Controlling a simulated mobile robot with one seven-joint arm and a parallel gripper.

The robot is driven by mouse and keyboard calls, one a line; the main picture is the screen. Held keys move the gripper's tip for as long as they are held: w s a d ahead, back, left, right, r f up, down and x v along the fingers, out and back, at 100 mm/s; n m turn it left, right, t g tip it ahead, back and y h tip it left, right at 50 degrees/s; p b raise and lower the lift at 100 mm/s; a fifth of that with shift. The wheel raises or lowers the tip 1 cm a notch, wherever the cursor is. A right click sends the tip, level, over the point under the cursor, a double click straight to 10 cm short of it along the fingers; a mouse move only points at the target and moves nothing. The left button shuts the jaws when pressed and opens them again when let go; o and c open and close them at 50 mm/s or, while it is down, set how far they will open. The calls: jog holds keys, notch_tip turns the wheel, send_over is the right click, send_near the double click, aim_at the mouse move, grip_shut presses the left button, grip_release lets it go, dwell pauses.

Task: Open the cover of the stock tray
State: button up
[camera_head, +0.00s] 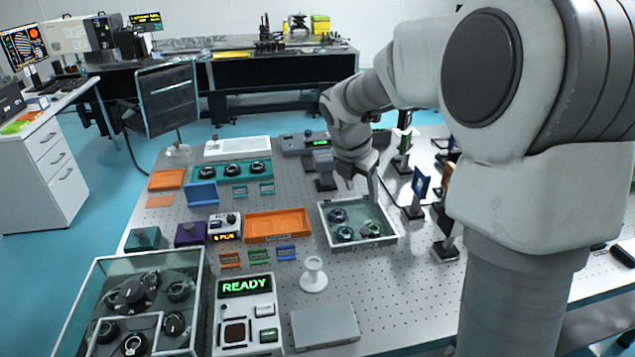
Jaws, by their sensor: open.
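A shallow white-rimmed tray (393,240) with several dark round parts in it sits mid-table. I cannot tell whether a clear cover lies over it. A larger clear-walled case (60,318) with several dark round parts stands at the front left and looks glass-topped. No label shows which one is the stock tray. My gripper (359,186) is open and points down over the back edge of the white-rimmed tray. Whether it touches the tray cannot be told, as the fingers are small and partly hidden by my wrist.
An orange tray (277,225) lies left of the white-rimmed tray. A white stand (313,274) and a grey flat box (325,326) are in front of it. A READY panel (246,312) stands beside the case. Upright optic mounts (418,192) stand close on the right.

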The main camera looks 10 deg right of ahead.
jog(key=w+f+n, duration=0.1)
jog(key=f+n, duration=0.1)
jog(key=b, duration=0.3)
send_near(364, 231)
jog(key=x, duration=0.8)
jog(key=shift+r, duration=0.1)
grip_shut()
dwell(1.0)
